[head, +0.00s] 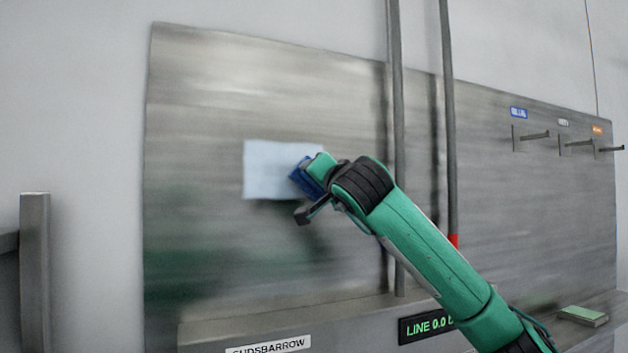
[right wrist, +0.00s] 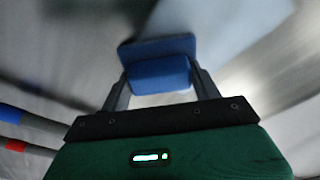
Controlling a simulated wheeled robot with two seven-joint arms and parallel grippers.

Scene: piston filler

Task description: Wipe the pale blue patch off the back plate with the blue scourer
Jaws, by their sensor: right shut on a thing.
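The pale blue patch (head: 268,170) is a roughly rectangular area on the brushed metal back plate (head: 200,95), left of the two vertical pipes. My right gripper (head: 306,190) is shut on the blue scourer (head: 303,177). The scourer is at the patch's right edge and covers part of it; I cannot tell whether it touches the plate. In the right wrist view the scourer (right wrist: 160,72) sits between the two fingers, with the pale patch (right wrist: 222,20) blurred beyond it. My left gripper is not in view.
Two vertical pipes (head: 396,120) run in front of the plate, close to my right arm. Several hooks (head: 533,135) stick out at upper right. A ledge with a name label (head: 268,344) and a line display (head: 425,326) runs below. A green-topped pad (head: 583,315) lies at lower right.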

